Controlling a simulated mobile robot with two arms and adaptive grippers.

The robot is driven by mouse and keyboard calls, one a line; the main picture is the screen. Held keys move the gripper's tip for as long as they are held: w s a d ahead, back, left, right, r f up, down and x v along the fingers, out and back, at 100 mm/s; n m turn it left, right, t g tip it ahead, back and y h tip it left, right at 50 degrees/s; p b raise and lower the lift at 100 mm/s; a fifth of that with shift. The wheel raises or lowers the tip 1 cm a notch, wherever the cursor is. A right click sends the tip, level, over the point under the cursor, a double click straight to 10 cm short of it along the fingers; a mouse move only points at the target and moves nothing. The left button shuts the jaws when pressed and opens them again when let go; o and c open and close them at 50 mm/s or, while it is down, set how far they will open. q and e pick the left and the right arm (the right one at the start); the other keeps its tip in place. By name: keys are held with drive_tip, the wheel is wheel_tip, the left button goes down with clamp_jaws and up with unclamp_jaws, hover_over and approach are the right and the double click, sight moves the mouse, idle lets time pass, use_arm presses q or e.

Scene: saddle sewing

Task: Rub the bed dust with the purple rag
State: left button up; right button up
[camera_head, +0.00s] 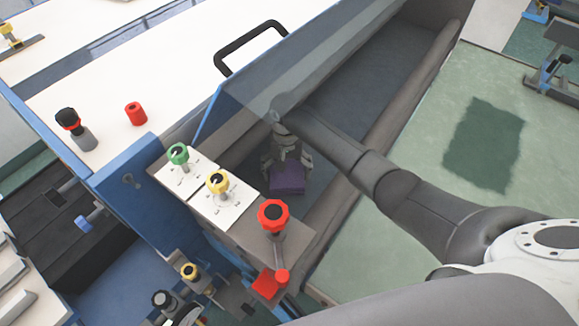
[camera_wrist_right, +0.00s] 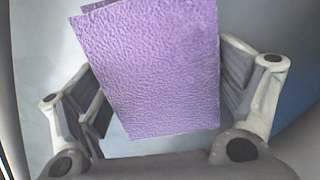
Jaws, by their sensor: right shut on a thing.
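The purple rag (camera_head: 287,178) is folded and hangs in my right gripper (camera_head: 287,160), low inside the grey trough-like bed (camera_head: 375,62) of the machine. In the right wrist view the rag (camera_wrist_right: 150,70) fills the space between the two fingers of the right gripper (camera_wrist_right: 165,95), which is shut on it. The bed's floor shows behind the rag as a smooth grey-blue surface. I cannot make out any dust on it. Whether the rag touches the bed is unclear. My left gripper is not in view.
A transparent blue-edged guard (camera_head: 235,100) stands left of my right arm. Green (camera_head: 178,153), yellow (camera_head: 217,182) and red (camera_head: 273,216) knobs sit on the near housing. A black handle (camera_head: 248,47) stands on the white top. The bed's long side wall (camera_head: 412,85) runs right of the arm.

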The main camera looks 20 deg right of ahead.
sight(271, 187)
drive_tip(key=shift+s+a, duration=0.65)
drive_tip(key=shift+a, duration=0.35)
drive_tip(key=shift+s+a, duration=0.65)
drive_tip(key=shift+a, duration=0.3)
drive_tip(key=shift+s+a, duration=0.65)
drive_tip(key=shift+a, duration=0.35)
drive_tip(key=shift+s+a, duration=0.55)
drive_tip(key=shift+a, duration=0.25)
drive_tip(key=shift+s+a, duration=0.5)
drive_tip(key=shift+a, duration=0.25)
drive_tip(key=shift+d, duration=0.1)
drive_tip(key=shift+w+r, duration=0.1)
drive_tip(key=shift+r, duration=2.85)
drive_tip(key=shift+r, duration=0.15)
drive_tip(key=shift+r, duration=1.6)
drive_tip(key=shift+w, duration=0.1)
